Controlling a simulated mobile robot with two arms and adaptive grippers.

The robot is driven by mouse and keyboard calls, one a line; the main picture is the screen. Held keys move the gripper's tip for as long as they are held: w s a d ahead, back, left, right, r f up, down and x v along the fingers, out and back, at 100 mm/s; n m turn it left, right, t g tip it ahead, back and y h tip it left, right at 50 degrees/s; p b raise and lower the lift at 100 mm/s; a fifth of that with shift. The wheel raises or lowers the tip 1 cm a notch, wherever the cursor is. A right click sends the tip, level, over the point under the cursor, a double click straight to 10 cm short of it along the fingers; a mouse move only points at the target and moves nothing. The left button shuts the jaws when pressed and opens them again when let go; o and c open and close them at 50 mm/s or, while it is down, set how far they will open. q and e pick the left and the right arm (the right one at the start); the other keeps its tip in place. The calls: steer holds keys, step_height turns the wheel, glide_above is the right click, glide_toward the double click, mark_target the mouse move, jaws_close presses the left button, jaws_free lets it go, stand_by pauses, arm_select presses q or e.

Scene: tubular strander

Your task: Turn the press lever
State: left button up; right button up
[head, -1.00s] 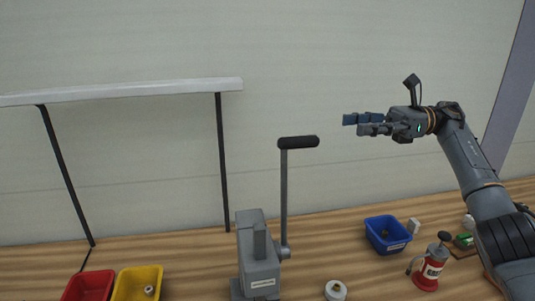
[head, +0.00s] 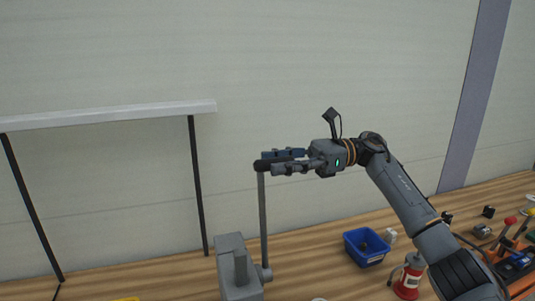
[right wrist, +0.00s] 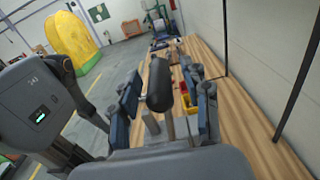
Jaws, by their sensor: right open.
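The press lever (head: 263,215) is a tall grey rod standing upright on the right side of the grey press body (head: 238,262). Its black handle grip (head: 260,165) sits at the top and points right. My right gripper (head: 270,162) comes from the right with its fingers around the handle's end, open. In the right wrist view the black handle (right wrist: 159,85) lies between the two spread fingers, with a gap on each side. The fingers partly hide the handle in the head view. My left gripper is not in view.
A blue bin (head: 366,247) and a red bottle-like tool (head: 408,280) stand on the wooden bench right of the press. A frame with a white top bar (head: 110,115) stands at left. Tools (head: 515,250) lie at far right. The space above the bench around the lever is free.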

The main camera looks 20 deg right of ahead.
steer(key=shift+s+a+p, duration=0.1)
steer(key=shift+a+p, duration=0.2)
steer(key=shift+a, duration=0.9)
jaws_close()
